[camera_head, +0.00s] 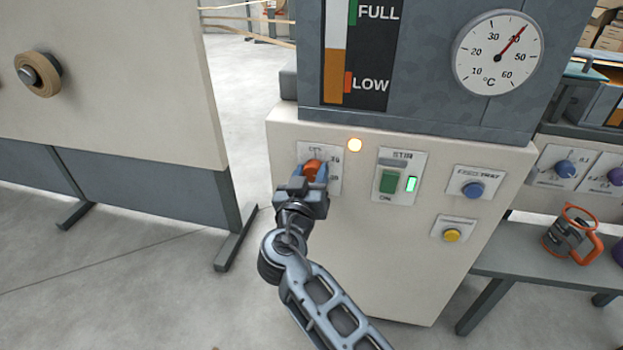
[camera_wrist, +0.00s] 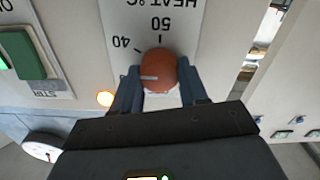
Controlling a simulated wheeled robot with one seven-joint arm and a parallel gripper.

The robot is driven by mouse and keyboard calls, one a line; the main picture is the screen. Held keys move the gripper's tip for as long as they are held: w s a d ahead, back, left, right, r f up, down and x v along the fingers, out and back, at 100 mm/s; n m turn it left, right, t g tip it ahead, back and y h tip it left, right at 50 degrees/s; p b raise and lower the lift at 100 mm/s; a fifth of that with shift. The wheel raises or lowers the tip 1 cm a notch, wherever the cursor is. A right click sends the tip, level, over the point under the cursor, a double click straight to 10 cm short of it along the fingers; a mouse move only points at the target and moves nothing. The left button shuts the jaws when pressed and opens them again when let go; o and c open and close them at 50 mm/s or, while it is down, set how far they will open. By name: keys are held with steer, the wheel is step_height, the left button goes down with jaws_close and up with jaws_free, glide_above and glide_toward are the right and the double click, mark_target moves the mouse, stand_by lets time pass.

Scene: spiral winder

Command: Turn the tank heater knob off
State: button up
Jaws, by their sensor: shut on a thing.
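The orange-red heater knob (camera_head: 312,169) sits on a white plate on the cream machine front. In the wrist view the knob (camera_wrist: 158,70) shows a pale line pointing to the picture's left. Its plate (camera_wrist: 183,22) reads HEAT °C, with 40 and 50 printed upside down in this view. My gripper (camera_head: 313,178) is shut on the knob, one blue-grey finger on each side. The fingers hide part of the plate and its other markings. An amber lamp (camera_head: 355,145) beside the plate glows. The round °C dial (camera_head: 498,52) has its red needle near 40.
A green STIR switch (camera_head: 390,181), a blue knob (camera_head: 472,189) and a yellow button (camera_head: 452,235) are to the right of the heater knob. A bench (camera_head: 545,268) with a jug (camera_head: 568,235) stands farther right. Open floor lies left of the machine.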

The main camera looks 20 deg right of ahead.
steer(key=n, duration=0.4)
steer(key=shift+n, duration=0.3)
steer(key=n+p, duration=0.1)
steer(key=n, duration=0.3)
steer(key=shift+a+n, duration=0.1)
steer(key=shift+n, duration=0.2)
steer(key=n+p, duration=0.2)
steer(key=n, duration=0.2)
steer(key=shift+w+n, duration=0.1)
steer(key=shift+n, duration=0.2)
steer(key=shift+f+n+p, duration=0.2)
steer(key=shift+n+p, duration=0.95)
steer(key=shift+n, duration=1.05)
steer(key=o, duration=1.1)
steer(key=shift+c, duration=0.2)
steer(key=v, duration=0.8)
steer(key=shift+p, duration=0.3)
